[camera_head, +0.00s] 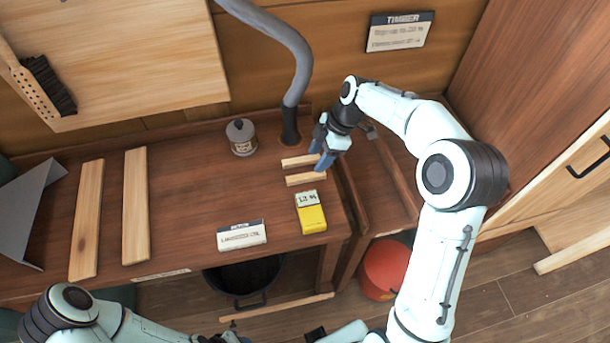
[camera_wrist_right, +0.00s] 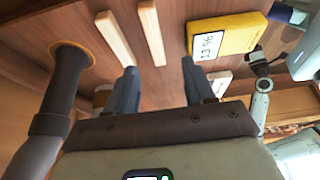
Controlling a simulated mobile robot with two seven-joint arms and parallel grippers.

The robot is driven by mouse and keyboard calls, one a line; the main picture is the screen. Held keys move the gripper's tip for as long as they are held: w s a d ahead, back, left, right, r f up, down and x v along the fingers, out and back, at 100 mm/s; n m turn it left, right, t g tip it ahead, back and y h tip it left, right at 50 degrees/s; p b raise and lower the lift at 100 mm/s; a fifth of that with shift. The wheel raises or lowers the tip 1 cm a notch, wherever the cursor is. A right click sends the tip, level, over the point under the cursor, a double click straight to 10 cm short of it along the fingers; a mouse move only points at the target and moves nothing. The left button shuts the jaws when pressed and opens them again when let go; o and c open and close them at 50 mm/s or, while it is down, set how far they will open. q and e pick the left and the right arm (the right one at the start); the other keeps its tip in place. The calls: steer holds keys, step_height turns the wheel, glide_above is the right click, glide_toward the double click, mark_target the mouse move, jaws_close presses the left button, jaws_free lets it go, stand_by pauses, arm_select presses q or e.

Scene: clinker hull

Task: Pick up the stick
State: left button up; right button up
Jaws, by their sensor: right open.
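Two short pale wooden sticks lie side by side on the brown bench in the head view. The far stick (camera_head: 299,161) is partly hidden by my right gripper (camera_head: 322,155), and the near stick (camera_head: 306,179) lies just in front of it. My right gripper is open and empty, at the right ends of the sticks. In the right wrist view, one stick (camera_wrist_right: 114,38) and the other stick (camera_wrist_right: 152,32) show beyond the two spread fingers (camera_wrist_right: 160,85). Neither is clearly between the fingertips. My left arm enters at the bottom left; its gripper is out of view.
A yellow device (camera_head: 311,212) with a display lies close to the near stick. A grey hose (camera_head: 300,75) rises behind them, with a lidded jar (camera_head: 241,137) to its left. Two long planks (camera_head: 135,205) lie farther left. A white label (camera_head: 242,235) stands near the front edge.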

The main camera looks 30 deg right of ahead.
mark_target(306, 176)
steer(key=x, duration=0.3)
steer(key=shift+w, duration=0.1)
steer(key=x, duration=0.5)
steer(key=shift+w+d+f, duration=0.2)
steer(key=shift+w+f, duration=0.05)
jaws_close()
